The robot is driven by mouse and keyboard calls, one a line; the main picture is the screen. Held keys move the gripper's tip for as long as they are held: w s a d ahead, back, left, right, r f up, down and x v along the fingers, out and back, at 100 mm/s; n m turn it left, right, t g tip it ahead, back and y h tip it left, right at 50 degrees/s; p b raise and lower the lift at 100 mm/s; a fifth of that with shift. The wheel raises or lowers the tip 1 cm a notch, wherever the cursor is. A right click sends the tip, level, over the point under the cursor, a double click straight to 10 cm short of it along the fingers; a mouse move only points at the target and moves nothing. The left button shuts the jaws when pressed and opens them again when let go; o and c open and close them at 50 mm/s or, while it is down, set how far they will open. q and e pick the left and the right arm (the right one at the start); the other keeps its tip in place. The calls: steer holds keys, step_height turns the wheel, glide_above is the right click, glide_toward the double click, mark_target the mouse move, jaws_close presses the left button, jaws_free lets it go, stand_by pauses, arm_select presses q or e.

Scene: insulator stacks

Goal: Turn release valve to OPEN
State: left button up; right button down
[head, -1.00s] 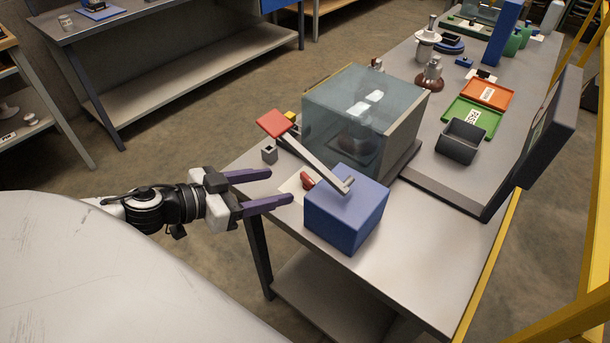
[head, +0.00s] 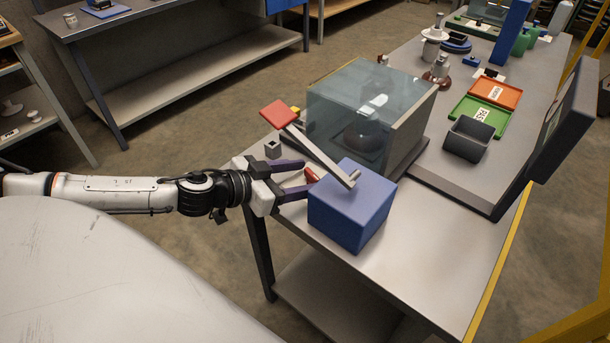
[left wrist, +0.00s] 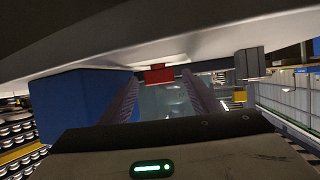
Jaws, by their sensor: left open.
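The blue box (head: 350,207) stands at the near left edge of the table. A small red handle (head: 311,174), which looks like the release valve, sits at the box's left side. My left gripper (head: 305,178) is open, with its purple fingers pointing right on either side of the red handle's near part. In the left wrist view a red part (left wrist: 159,75) shows between the fingertips, beside the blue box (left wrist: 82,105). I cannot tell whether the fingers touch it. The valve's markings are not readable. My right gripper is not in view.
A long lever with a red paddle (head: 278,114) rises from the blue box above the handle. A clear-sided chamber (head: 372,108) stands behind. A small grey block (head: 272,149) lies close to the upper finger. A dark bin (head: 468,141) and a monitor (head: 563,125) are to the right.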

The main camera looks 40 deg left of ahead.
arm_select(q)
steer(key=shift+w+d+f, duration=0.1)
steer(key=shift+w, duration=0.15)
steer(key=c, duration=1.1)
steer(key=shift+o, duration=0.2)
steer(key=shift+w+r+m+h+p, duration=0.1)
steer(key=shift+r+m+h+p, duration=0.1)
steer(key=shift+m+h+p, duration=0.55)
steer(key=shift+w+a+m+g+h, duration=0.1)
steer(key=shift+a+m+g+h, duration=0.2)
steer(key=shift+m+g+h, duration=0.5)
steer(key=shift+w+m+g+h+p, duration=0.1)
steer(key=shift+m+g+h+p, duration=0.2)
steer(key=shift+m+h, duration=0.35)
steer(key=shift+f+m+g+h, duration=0.1)
steer(key=shift+m+g+h, duration=0.6)
steer(key=shift+m, duration=0.2)
